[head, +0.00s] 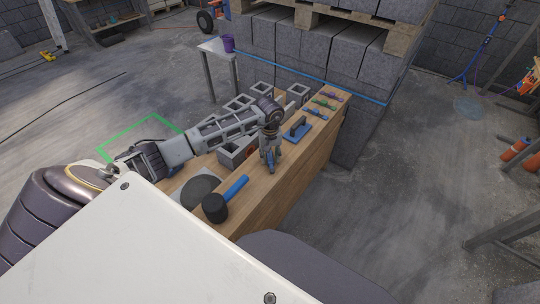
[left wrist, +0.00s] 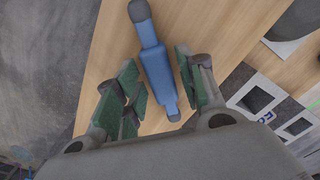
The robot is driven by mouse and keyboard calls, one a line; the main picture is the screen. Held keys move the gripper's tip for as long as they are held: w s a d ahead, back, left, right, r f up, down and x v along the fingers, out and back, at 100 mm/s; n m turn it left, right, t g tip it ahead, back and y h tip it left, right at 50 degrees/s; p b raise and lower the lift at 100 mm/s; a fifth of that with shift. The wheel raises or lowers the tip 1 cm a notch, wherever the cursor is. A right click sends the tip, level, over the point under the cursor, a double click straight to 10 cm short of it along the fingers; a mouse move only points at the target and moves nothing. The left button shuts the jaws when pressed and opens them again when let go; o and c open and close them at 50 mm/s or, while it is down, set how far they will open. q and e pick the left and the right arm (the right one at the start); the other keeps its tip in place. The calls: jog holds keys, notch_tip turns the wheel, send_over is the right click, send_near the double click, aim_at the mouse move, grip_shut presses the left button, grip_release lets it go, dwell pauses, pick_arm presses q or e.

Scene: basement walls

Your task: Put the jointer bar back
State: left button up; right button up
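A blue bar with dark grey ends, which looks like the jointer bar (left wrist: 155,60), lies on the wooden bench in the left wrist view. My left gripper (left wrist: 155,100) is open above it, with its green-padded fingers on either side and the bar's lower end between them, closer to the right finger. In the head view my left gripper (head: 271,157) points down over the bench top (head: 262,193) and mostly hides the bar. My right gripper is not in view.
A mallet (head: 214,207) with a blue handle and a round grey plate (head: 200,191) lie nearer me. A blue float (head: 297,130) and small coloured tools (head: 323,104) lie beyond. Hollow blocks (head: 236,152) stand left of the gripper; stacked blocks (head: 350,50) rise behind the bench.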

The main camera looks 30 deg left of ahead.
aim_at(270, 156)
pick_arm(q)
jog(key=shift+r, duration=0.7)
notch_tip(270, 156, up, 4)
jog(key=shift+f, duration=0.25)
notch_tip(270, 156, up, 7)
jog(key=shift+r, duration=0.2)
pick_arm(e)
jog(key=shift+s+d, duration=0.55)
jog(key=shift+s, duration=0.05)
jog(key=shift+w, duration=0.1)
